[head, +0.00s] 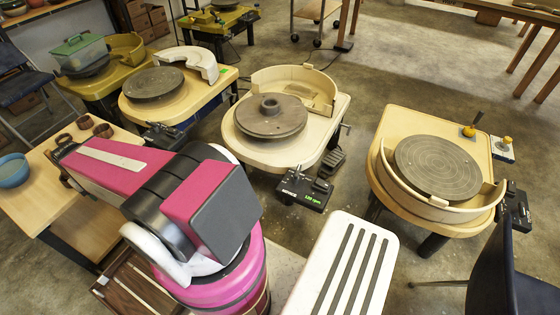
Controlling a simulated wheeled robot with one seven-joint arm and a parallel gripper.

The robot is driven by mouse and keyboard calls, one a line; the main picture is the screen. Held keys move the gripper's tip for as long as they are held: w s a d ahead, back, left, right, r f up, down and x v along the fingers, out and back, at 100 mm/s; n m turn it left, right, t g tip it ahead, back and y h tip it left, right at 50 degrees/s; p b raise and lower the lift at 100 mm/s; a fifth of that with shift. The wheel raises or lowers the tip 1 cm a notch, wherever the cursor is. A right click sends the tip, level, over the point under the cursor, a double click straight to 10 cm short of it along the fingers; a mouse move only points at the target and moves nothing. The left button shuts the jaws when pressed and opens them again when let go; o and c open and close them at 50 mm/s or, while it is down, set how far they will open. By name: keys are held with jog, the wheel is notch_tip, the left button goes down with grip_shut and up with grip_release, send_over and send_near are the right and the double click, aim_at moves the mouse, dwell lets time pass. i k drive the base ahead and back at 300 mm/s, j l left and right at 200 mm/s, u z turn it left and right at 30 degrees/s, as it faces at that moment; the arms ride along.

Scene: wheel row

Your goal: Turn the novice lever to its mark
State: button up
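Several pottery wheels stand in the room, and I cannot tell for sure which lever is the novice one. The middle wheel (271,116) has a black control box (303,189) at its front, with a green lit display and a small dark lever; its white lettering is too small to read surely. The right wheel (438,167) carries a yellow-knobbed lever (469,131) at its back right corner and a dark box (516,206) at its right. Another dark control box (163,136) sits by the left wheel (154,84). No mark is clear. My gripper is not visible; my pink and black arm reaches left.
A white slotted bench (343,265) stands at the front centre. A dark chair (505,275) is at the right edge. A wooden table (45,178) with a blue bowl (13,170) and brown cups is at left. Floor shows between the middle and right wheels.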

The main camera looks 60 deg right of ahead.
aim_at(296, 177)
jog(key=z, duration=3.1)
jog(key=k+j+z, duration=0.1)
jog(key=j+z, duration=0.15)
jog(key=k+j+z, duration=0.2)
jog(key=j, duration=0.15)
